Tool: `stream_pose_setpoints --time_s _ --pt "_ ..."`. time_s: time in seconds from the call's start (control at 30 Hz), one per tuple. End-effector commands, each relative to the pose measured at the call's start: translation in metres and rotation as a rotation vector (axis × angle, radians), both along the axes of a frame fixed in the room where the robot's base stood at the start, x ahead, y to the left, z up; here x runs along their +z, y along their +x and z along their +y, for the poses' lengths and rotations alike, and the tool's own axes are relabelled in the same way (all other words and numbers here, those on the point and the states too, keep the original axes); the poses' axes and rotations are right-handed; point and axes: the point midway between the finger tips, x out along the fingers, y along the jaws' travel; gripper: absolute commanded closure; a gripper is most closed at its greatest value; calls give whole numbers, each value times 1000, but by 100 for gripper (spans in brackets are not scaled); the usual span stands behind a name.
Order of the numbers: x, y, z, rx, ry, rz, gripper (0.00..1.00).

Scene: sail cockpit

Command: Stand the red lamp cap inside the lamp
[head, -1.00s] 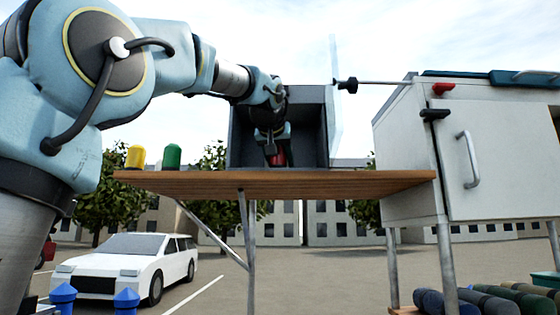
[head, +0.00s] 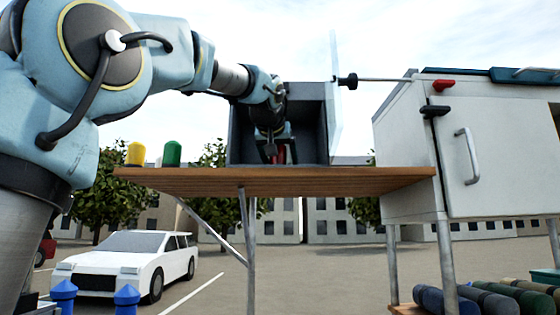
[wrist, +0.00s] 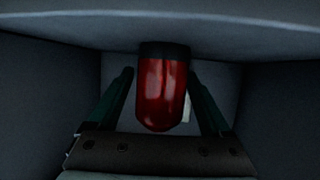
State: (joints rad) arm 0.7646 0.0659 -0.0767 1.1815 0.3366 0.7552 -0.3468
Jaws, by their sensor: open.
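The lamp (head: 308,92) is a dark grey open-fronted box on the wooden shelf, with its clear door (head: 335,100) swung open at the right. My gripper (head: 279,155) is inside the lamp, low near its floor. The red lamp cap (wrist: 162,92) is between the two fingers in the wrist view, with a dark band at one end and a rounded end toward the palm. The fingers are spread, with a visible gap on each side of the cap. In the head view the red cap (head: 280,156) is mostly hidden behind the fingers; its contact with the floor is hard to see.
A yellow cap (head: 136,153) and a green cap (head: 172,153) stand on the wooden shelf (head: 330,180) left of the lamp. A thin rod with a black knob (head: 348,82) reaches from the white cabinet (head: 400,150) to the open door. The lamp's side walls are close around my gripper.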

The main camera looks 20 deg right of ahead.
Motion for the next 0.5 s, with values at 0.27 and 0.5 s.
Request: stream_pose_setpoints --time_s 0.27,0.5 --pt "13 -24 16 -1 -4 -5 17" --pt "32 -63 43 -1 -3 -3 17"
